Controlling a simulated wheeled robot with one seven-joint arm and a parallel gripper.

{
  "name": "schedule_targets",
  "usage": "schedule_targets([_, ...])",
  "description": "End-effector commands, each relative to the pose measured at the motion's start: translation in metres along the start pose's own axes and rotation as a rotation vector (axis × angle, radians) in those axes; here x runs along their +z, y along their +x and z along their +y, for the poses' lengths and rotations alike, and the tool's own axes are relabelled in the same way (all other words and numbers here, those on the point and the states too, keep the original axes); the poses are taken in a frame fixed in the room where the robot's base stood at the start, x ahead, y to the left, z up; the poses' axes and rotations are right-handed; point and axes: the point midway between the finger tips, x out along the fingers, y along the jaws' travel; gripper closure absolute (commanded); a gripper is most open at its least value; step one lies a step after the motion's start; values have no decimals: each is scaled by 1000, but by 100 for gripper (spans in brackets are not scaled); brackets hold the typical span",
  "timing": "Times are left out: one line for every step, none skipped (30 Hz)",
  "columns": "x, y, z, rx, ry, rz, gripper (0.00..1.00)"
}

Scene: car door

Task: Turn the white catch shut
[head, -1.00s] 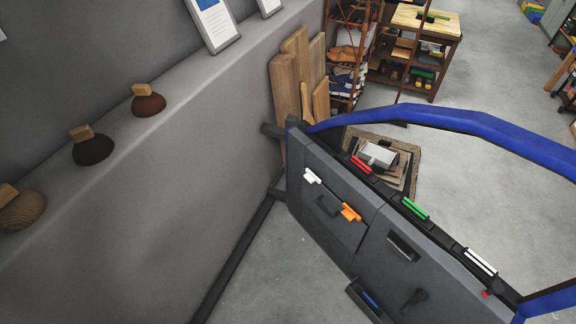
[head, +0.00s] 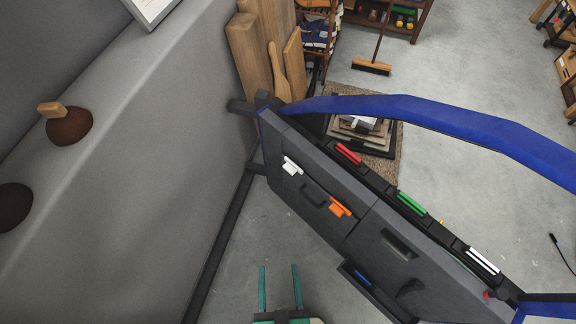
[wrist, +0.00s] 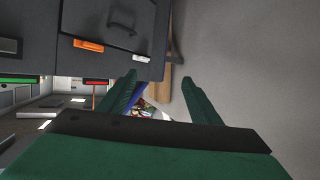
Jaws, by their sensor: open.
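The white catch (head: 291,166) is on the upper left part of the dark grey door panel (head: 365,245), left of a dark pull handle (head: 313,194). An orange catch (head: 340,207) sits to the right of that handle. My gripper (head: 280,268) is open and empty at the bottom of the head view, below and apart from the white catch. In the wrist view my gripper (wrist: 158,77) has its two green fingers spread, with nothing between them.
A blue door frame (head: 420,108) arches above the panel. Red (head: 348,153), green (head: 412,203) and white (head: 482,260) bars lie along its top edge. A grey wall (head: 170,150) stands left, with wooden boards (head: 250,60) against it. Bare floor lies before the panel.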

Motion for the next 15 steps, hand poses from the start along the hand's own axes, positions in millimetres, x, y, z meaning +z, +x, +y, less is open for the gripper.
schedule_targets([22,18,-4,-10,0,-41,42])
schedule_targets([36,28,-6,-11,2,-73,42])
schedule_targets([54,41,-8,-8,4,-114,42])
schedule_targets([68,51,-9,-3,4,-144,42])
schedule_targets([80,60,-10,4,5,-173,42])
schedule_targets([96,73,-9,18,4,-208,42])
schedule_targets([106,83,-8,32,3,-233,42])
schedule_targets([116,93,-8,48,2,-256,42])
schedule_targets([128,106,-6,72,1,-283,42])
schedule_targets([136,115,-5,92,-2,-302,42])
schedule_targets([143,125,-4,113,-6,-318,42])
schedule_targets([150,138,-2,145,-8,-334,42])
schedule_targets([155,147,0,170,-12,-344,42])
schedule_targets([159,157,1,196,-16,-350,42])
schedule_targets([162,170,2,233,-19,-355,42])
